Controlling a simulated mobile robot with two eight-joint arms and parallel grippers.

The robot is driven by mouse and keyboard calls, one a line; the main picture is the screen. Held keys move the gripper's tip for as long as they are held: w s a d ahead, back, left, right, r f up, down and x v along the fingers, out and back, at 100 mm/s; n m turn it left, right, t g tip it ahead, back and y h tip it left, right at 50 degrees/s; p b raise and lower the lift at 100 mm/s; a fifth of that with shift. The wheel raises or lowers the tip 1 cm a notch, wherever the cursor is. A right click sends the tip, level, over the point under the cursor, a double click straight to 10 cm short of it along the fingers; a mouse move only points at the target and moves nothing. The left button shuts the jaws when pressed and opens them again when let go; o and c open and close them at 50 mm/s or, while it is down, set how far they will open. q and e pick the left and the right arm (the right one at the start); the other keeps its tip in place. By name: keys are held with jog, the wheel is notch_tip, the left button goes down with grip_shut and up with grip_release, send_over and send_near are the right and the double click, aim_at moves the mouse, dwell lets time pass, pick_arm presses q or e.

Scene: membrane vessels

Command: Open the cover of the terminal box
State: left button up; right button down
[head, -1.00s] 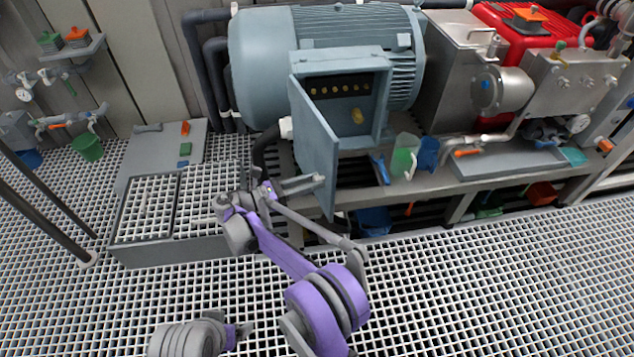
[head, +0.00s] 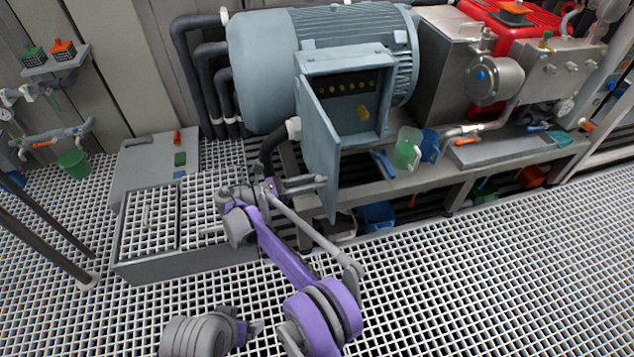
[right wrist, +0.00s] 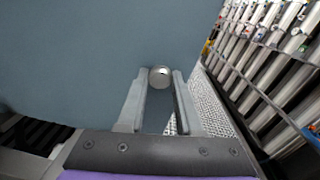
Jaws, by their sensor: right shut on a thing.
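The grey-blue terminal box (head: 343,66) is on the side of the large motor. Its cover (head: 319,150) stands open, swung out from the box's left side, and shows a row of terminals and a yellowish part (head: 362,112) inside. My right gripper (head: 318,183) is at the cover's lower outer side. In the right wrist view, its two fingers (right wrist: 159,95) lie on either side of a round metal knob (right wrist: 159,76) on the cover (right wrist: 110,50), and are shut on it.
The motor (head: 262,70) stands behind the box. A green cup (head: 407,152) and a blue cup (head: 430,147) stand on the ledge right of the box. A low grating-topped platform (head: 190,257) lies left of my right gripper. The grated floor in front is clear.

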jog(key=shift+s+a+f, duration=0.1)
jog(key=shift+a, duration=0.1)
dwell(0.5)
jog(key=c, duration=0.6)
grip_release()
